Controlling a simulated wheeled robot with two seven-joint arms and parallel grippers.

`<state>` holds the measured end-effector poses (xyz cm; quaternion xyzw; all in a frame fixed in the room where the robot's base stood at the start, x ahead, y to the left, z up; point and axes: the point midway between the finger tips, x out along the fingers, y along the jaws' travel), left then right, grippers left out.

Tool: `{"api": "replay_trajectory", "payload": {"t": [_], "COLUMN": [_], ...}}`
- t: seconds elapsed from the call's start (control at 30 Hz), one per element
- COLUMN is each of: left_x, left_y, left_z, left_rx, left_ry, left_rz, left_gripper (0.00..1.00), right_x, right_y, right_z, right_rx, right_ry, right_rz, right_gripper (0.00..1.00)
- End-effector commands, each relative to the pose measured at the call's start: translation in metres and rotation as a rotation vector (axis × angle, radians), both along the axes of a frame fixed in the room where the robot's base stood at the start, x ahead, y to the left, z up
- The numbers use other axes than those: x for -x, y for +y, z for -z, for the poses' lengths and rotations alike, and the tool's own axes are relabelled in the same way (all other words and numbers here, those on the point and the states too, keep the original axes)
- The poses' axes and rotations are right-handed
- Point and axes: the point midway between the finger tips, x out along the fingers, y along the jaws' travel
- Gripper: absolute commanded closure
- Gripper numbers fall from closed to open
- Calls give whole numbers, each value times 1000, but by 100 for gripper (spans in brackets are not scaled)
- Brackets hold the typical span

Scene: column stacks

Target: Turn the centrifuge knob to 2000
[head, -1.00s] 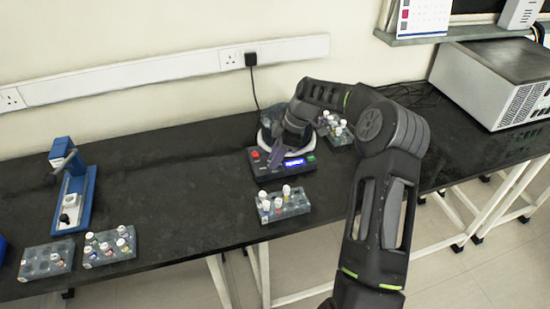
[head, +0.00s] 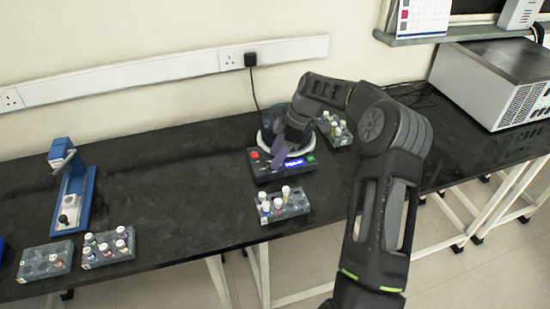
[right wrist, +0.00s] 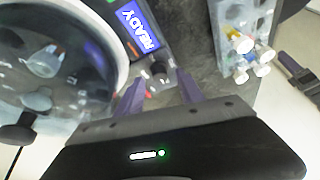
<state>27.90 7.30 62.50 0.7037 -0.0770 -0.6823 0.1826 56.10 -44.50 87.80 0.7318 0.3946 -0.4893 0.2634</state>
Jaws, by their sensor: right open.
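The centrifuge (head: 268,176) stands on the black bench with a red button, a lit blue display and a green part on its front panel. In the right wrist view, the display (right wrist: 138,28) reads READY. A small dark knob (right wrist: 159,70) sits beside it. My right gripper (head: 278,158) reaches over the panel from the right. In the right wrist view, its open fingers (right wrist: 160,86) point at the panel, with the knob between and just past the tips. I cannot tell whether they touch it. The knob's setting is not readable. My left gripper is not in the head view.
A tube rack (head: 296,207) stands close in front of the centrifuge, and another (head: 345,138) behind right. Two racks (head: 45,273) (head: 122,262) and a blue device (head: 73,213) are at left. The bench middle-left is clear. A grey box (head: 480,85) stands far right.

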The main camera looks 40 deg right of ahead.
Motion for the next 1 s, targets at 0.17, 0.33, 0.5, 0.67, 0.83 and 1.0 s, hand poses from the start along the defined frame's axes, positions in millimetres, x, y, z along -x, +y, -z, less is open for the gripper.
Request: {"api": "replay_trajectory", "payload": {"t": [0.17, 0.33, 0.5, 0.67, 0.83, 1.0], "left_x": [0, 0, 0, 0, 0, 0], "left_y": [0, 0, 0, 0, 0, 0], "left_z": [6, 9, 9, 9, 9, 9], "left_rx": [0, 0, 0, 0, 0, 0], "left_ry": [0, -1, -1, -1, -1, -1], "left_rz": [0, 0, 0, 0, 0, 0], "left_gripper": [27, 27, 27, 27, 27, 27], "right_x": [6, 11, 13, 13, 13, 13], "right_y": [-11, -18, -20, -20, -20, -20], "right_z": [-27, -50, -58, -58, -58, -58], "right_rx": [2, 2, 1, 1, 1, 1], "right_ry": [-3, -2, -1, -1, -1, -1], "right_rz": [2, 1, 0, 0, 0, 0], "right_gripper": [56, 56, 56, 56, 56, 56]}}
